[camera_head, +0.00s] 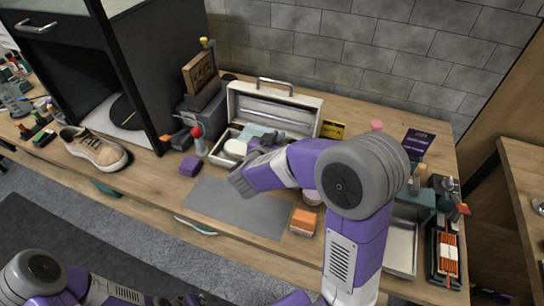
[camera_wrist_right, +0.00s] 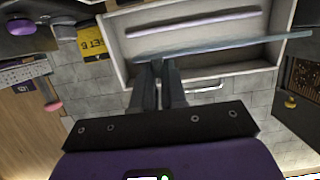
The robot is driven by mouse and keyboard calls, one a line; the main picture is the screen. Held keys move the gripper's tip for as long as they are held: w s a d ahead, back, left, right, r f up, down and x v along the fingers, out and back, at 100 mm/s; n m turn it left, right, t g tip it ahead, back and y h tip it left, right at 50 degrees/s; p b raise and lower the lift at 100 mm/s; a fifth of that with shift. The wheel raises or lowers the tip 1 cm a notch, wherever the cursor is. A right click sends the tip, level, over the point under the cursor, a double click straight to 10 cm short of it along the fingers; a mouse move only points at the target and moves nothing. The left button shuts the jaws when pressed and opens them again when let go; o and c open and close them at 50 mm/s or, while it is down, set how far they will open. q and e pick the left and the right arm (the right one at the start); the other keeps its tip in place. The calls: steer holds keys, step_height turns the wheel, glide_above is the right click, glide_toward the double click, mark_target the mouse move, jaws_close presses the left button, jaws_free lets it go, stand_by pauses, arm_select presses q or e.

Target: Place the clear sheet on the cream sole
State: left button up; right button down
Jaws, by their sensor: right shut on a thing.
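My right gripper (camera_wrist_right: 158,66) is shut on the edge of a thin, pale bluish clear sheet (camera_wrist_right: 235,44), which shows edge-on in the right wrist view. It holds the sheet in front of the open white case. In the head view the gripper is mostly hidden behind my purple forearm and grey wrist, near the case. A cream sneaker (camera_head: 92,147) lies on the bench at the far left, well apart from this gripper. Its pale sole shows only as a thin edge along its lower side. My left gripper does not show.
The white case (camera_head: 273,106) stands open at the back of the bench. A grey mat (camera_head: 225,208) lies in the middle, mostly bare. An orange block (camera_head: 303,222) sits at its right.

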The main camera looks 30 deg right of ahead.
step_height(320, 180, down, 7)
steer(key=b, duration=0.3)
steer(key=shift+f, duration=0.15)
steer(key=c, duration=1.6)
jaws_free()
steer(key=shift+f, duration=0.15)
steer(key=shift+c, duration=0.2)
steer(key=o, duration=0.5)
